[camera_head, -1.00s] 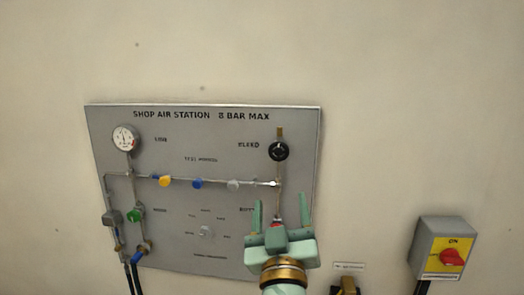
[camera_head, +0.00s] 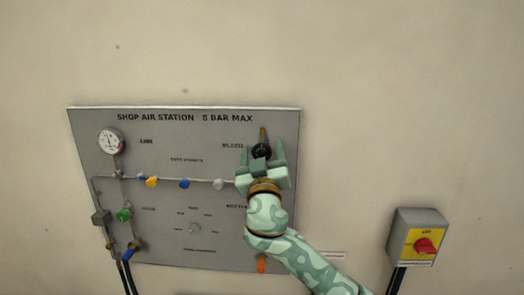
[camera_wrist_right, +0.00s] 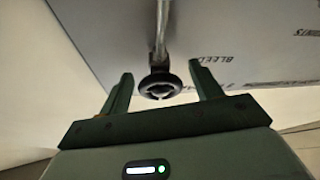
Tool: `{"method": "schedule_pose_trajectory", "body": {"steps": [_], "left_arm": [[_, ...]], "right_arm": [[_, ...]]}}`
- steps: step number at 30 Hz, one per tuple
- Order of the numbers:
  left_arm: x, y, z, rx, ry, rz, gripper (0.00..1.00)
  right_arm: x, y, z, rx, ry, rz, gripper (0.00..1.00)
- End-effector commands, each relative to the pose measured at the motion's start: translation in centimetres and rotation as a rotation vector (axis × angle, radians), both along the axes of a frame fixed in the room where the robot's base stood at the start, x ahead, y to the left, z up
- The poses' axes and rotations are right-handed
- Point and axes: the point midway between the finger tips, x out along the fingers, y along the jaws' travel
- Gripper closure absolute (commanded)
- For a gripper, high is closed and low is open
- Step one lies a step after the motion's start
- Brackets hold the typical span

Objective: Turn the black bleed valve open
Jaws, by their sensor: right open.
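The black bleed valve (camera_head: 262,150) is a round black knob at the upper right of the grey panel, beside the BLEED label. My right gripper (camera_head: 261,156) is in front of it, with its green fingers raised on either side of the knob in the head view. In the right wrist view the knob (camera_wrist_right: 160,86) shows between the two open fingertips (camera_wrist_right: 160,80), with gaps on both sides. No contact shows. My right arm hides part of the panel's right side. My left gripper is not in view.
The grey panel (camera_head: 150,195) carries a gauge (camera_head: 110,141), yellow, blue and white knobs in a row, and a green knob (camera_head: 124,214) at lower left. A yellow box with a red switch (camera_head: 424,246) is on the wall at right. The wall above is clear.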

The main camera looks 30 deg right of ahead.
Motion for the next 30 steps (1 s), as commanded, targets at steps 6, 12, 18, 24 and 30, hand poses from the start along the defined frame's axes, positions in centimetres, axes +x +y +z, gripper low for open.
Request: {"method": "schedule_pose_trajectory", "body": {"steps": [6, 12, 18, 24, 30], "left_arm": [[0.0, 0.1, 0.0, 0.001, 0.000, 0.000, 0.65], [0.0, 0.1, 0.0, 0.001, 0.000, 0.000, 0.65], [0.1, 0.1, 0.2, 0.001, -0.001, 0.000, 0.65], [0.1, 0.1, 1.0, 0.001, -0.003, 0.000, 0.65], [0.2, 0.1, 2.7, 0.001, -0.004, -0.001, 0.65]], "right_arm": [[0.0, 0.0, 0.0, 0.000, 0.000, 0.000, 0.50], [0.0, 0.0, 0.0, 0.000, 0.000, 0.000, 0.81], [0.0, 0.0, 0.0, -0.012, 0.010, 0.000, 0.81], [-0.1, 0.0, 0.1, -0.074, 0.058, -0.002, 0.81], [-0.1, 0.0, 0.3, -0.193, 0.147, 0.001, 0.81]]}}
